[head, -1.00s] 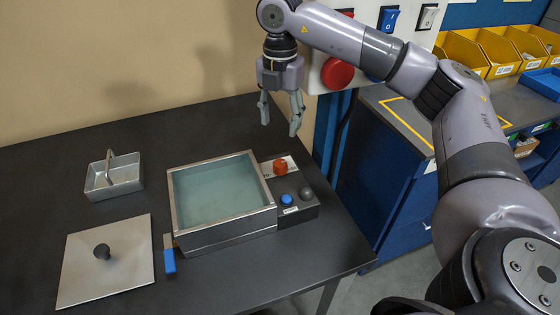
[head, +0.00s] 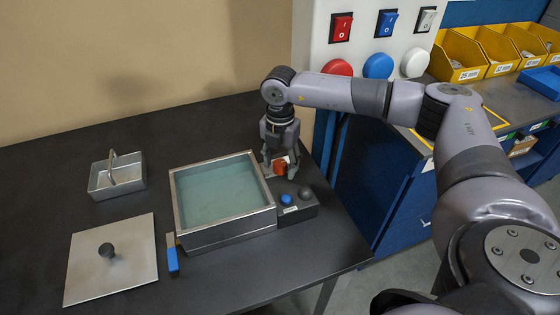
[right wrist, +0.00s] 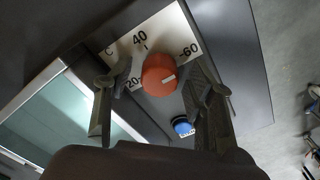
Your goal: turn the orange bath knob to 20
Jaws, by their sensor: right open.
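The orange bath knob (head: 280,170) is on the control panel at the right of the water bath (head: 273,206). In the right wrist view the knob (right wrist: 158,72) sits on a white dial (right wrist: 115,48) marked 20, 40 and 60. Its white mark is on the right part of its top, on the side away from 20. My right gripper (head: 280,165) points down over the knob. In the right wrist view its open fingers (right wrist: 162,80) stand on either side of the knob, with gaps visible. My left gripper is out of view.
A blue button (head: 287,199) and a grey knob (head: 305,193) are close in front of the orange knob. A blue-handled valve (head: 172,256), a lid (head: 85,270) and a metal basket (head: 98,186) are to the left. A switch panel (head: 318,55) rises behind.

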